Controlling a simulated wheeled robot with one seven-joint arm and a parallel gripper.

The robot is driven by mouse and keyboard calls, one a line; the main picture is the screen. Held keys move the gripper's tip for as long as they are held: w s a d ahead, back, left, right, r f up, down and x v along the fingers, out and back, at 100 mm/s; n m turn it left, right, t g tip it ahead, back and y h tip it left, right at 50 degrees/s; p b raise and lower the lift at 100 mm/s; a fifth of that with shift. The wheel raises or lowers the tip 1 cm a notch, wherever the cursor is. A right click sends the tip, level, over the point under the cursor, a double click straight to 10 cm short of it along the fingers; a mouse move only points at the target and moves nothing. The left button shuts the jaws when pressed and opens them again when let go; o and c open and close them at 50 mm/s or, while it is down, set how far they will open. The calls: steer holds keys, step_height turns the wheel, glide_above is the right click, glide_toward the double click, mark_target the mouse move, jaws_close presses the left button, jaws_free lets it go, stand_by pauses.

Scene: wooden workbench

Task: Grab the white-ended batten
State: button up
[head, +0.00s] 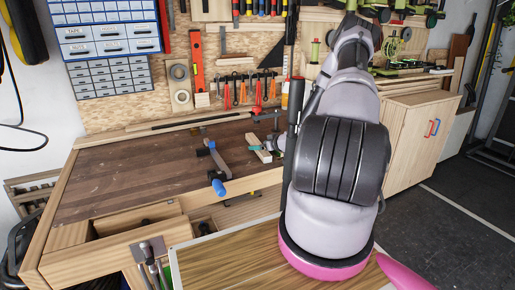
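A short pale wooden batten (252,141) lies on the brown bench top, just left of my arm. Its near end (265,157) looks whitish. A small teal-handled grey tool lies across or right beside it; I cannot tell which. My arm rises in front of the bench and covers the area to the right of the batten. My gripper cannot be made out; it seems hidden behind my arm.
A clamp with blue ends (218,160) stands at the bench's front edge, left of the batten. The bench top (120,165) is clear further left. A long dark rod (200,120) lies along the back. Tools hang on the pegboard (130,108). A cabinet (412,140) stands right.

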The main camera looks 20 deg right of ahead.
steer(key=shift+w+a+f, duration=0.1)
steer(key=shift+w+f, duration=0.15)
steer(key=shift+w, duration=0.35)
jaws_close()
